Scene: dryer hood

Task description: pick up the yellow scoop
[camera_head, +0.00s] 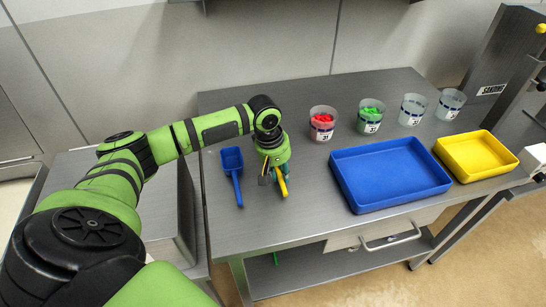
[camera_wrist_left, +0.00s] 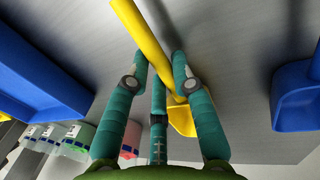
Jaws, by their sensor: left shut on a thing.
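The yellow scoop (camera_head: 282,185) is at the left part of the steel table in the head view, mostly hidden behind my left gripper (camera_head: 275,177). In the left wrist view the scoop's handle (camera_wrist_left: 137,32) runs from the top edge down between the teal fingers, and part of its bowl (camera_wrist_left: 182,122) shows behind them. The fingers of my left gripper (camera_wrist_left: 159,77) are closed around the handle. I cannot tell whether the scoop touches the table. My right gripper is in neither view.
A blue scoop (camera_head: 232,161) lies just left of my gripper. A large blue tray (camera_head: 354,190) and a yellow tray (camera_head: 508,160) stand to the right. Behind are a cup of red pieces (camera_head: 322,133), a cup of green pieces (camera_head: 369,128) and two clear cups (camera_head: 412,110).

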